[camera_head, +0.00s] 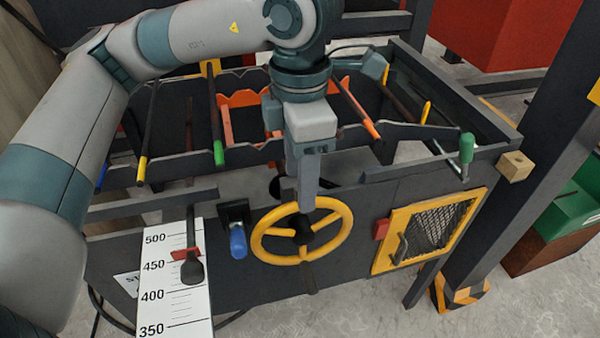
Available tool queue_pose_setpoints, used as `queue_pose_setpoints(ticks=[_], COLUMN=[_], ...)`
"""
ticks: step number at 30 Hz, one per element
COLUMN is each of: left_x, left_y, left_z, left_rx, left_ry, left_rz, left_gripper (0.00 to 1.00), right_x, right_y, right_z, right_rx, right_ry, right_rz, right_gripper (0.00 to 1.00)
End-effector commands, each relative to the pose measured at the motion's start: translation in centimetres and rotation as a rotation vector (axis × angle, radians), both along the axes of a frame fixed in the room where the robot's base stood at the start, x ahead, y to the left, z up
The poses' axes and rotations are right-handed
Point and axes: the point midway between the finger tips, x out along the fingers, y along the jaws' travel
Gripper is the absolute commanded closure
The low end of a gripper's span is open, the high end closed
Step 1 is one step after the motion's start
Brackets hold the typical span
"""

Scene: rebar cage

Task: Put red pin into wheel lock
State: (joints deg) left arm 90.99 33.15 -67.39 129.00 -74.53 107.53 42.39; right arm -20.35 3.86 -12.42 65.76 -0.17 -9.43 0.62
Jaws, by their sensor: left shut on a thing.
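A yellow handwheel (340,241) with a dark hub is on the front of the dark cage machine. My left gripper (304,207) comes down from above, with its fingertips at the top of the wheel's rim, just above the hub. It appears shut on that rim. I cannot make out a red pin in or near the gripper. A small red block (381,229) sits beside the yellow mesh door (428,233). I cannot tell whether it belongs to a pin or lock. The wheel lock cannot be made out. My right gripper is not in view.
A white scale (178,290) with a red pointer and dark knob (192,271) stands left of the wheel. A blue handle (238,242) sits between them. A green-handled lever (466,148) is at right. Rods lie across the frame above.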

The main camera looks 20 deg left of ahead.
Motion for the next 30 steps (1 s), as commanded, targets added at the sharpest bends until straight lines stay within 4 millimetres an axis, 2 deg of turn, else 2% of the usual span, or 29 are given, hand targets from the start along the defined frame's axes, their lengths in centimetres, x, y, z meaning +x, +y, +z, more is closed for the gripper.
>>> queue_pose_setpoints(ticks=[1,6,7,9,22,30], left_x=[0.0,0.0,0.0,0.0,0.1,0.4], left_y=[0.0,0.0,0.0,0.0,0.0,0.2], left_z=[-0.3,-0.6,-0.5,-0.5,-0.1,2.4], left_rx=[0.0,0.0,0.0,0.0,0.0,0.0], left_ry=[0.0,0.0,0.0,0.0,0.0,-0.001], left_rz=[0.0,0.0,0.0,0.0,0.0,-0.001], left_gripper=[0.75,0.75,0.46,0.29,0.29,0.29], right_x=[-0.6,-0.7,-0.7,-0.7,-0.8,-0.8], right_y=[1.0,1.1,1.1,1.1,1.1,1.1], right_z=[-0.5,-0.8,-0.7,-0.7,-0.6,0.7], right_rx=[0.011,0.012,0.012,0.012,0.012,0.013], right_ry=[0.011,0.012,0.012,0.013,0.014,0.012], right_rz=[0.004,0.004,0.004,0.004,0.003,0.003], right_gripper=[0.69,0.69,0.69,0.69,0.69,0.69])
